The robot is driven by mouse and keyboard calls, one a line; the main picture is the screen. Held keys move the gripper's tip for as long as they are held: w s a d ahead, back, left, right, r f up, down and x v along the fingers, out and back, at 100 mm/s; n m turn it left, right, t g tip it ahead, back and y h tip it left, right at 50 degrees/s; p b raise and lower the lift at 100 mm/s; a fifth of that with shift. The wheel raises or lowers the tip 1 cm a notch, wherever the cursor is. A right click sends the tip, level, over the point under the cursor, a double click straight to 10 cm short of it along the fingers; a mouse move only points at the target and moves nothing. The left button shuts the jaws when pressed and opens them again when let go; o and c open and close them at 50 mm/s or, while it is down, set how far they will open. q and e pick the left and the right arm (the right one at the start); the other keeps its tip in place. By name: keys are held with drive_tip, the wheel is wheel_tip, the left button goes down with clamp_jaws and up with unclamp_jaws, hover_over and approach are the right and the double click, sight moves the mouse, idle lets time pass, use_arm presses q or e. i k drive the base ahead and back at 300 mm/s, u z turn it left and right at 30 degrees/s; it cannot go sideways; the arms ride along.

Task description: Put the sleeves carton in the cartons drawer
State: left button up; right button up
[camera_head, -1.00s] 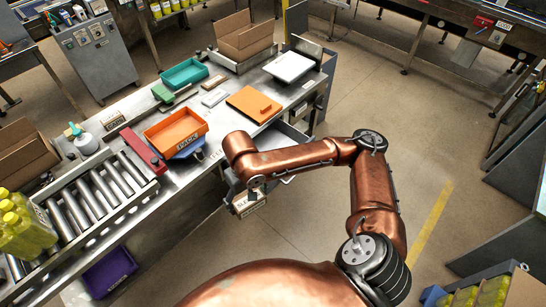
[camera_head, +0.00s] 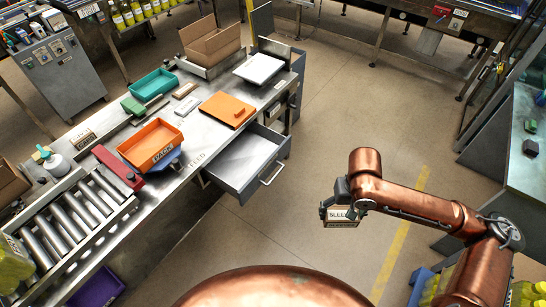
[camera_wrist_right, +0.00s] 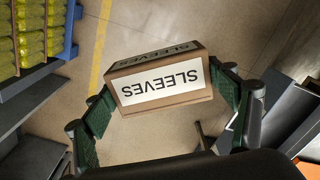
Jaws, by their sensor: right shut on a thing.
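The sleeves carton (camera_head: 343,216) is a small brown box with a white SLEEVES label. My right gripper (camera_head: 338,205) is shut on it and holds it over open floor, right of the bench. In the right wrist view the carton (camera_wrist_right: 160,84) sits between the two green fingers of the gripper (camera_wrist_right: 162,95), its lettering upside down. A grey drawer (camera_head: 238,165) under the bench stands pulled out, and its inside looks empty. No label on it is readable. The gripper is apart from the drawer, to its right. My left gripper is out of view.
The steel bench (camera_head: 205,135) holds an orange PACK tray (camera_head: 150,143), a teal tray (camera_head: 152,84), an orange board (camera_head: 228,109) and an open cardboard box (camera_head: 212,45). Clear floor (camera_head: 325,130) lies between drawer and gripper. Crates of yellow bottles stand at lower right.

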sight(244, 162)
drive_tip(key=z, duration=0.05)
drive_tip(key=i, duration=1.3)
drive_tip(key=u, duration=1.75)
